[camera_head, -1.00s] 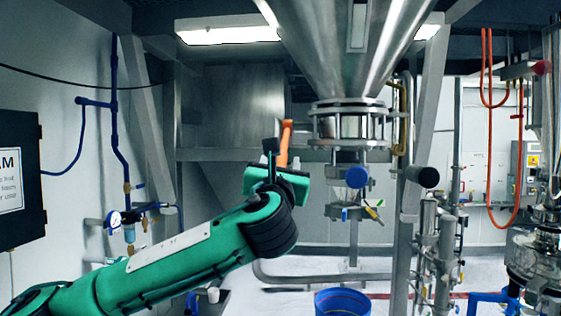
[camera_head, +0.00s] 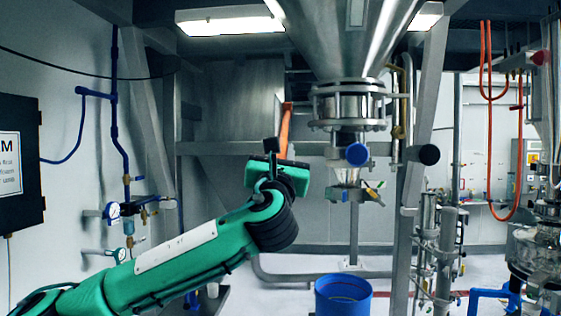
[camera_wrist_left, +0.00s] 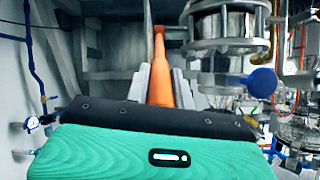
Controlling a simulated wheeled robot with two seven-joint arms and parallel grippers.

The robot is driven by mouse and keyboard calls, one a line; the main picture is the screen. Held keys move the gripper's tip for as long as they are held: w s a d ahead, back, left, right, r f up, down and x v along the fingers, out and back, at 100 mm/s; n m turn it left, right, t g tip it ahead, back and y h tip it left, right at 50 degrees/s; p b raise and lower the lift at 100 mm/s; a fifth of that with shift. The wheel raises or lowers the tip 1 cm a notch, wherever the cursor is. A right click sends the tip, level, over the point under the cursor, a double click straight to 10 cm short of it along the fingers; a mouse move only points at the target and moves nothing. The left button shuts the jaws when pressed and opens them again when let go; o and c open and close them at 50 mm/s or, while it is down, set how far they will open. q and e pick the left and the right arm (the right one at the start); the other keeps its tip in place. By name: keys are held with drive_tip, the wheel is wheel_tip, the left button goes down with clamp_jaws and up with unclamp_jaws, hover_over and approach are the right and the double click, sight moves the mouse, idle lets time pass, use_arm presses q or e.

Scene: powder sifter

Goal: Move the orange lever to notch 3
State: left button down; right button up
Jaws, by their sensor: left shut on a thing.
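The orange lever (camera_head: 285,129) stands nearly upright left of the hopper's glass-ringed outlet (camera_head: 348,105). It also shows in the left wrist view (camera_wrist_left: 161,70), running from the top down between my fingers. My left gripper (camera_head: 272,148) is at the lower part of the lever. In the left wrist view its two grey fingers (camera_wrist_left: 160,88) are shut on the lever, one on each side. The lever's lower end is hidden behind the gripper body. I cannot make out the notches or their numbers. My right gripper is not in view.
A steel hopper (camera_head: 350,45) hangs right of the lever, with a blue-capped valve (camera_head: 357,154) below it. A grey beam (camera_head: 225,148) crosses behind the gripper. A blue bucket (camera_head: 343,297) stands on the floor. Gauges (camera_head: 112,211) are on the left wall.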

use_arm(q)
drive_tip(key=shift+w+f+t+b, duration=0.35)
drive_tip(key=shift+f+b, duration=0.25)
drive_tip(key=shift+b, duration=0.3)
drive_tip(key=shift+w+f+t+b, duration=0.3)
drive_tip(key=shift+f+b, duration=0.25)
drive_tip(key=shift+b, duration=0.3)
drive_tip(key=c, duration=1.2)
unclamp_jaws()
drive_tip(key=b+v, duration=0.7)
drive_tip(key=v, duration=0.6)
drive_tip(key=shift+s+f, duration=0.25)
drive_tip(key=shift+s, duration=0.05)
drive_tip(key=shift+a, duration=0.1)
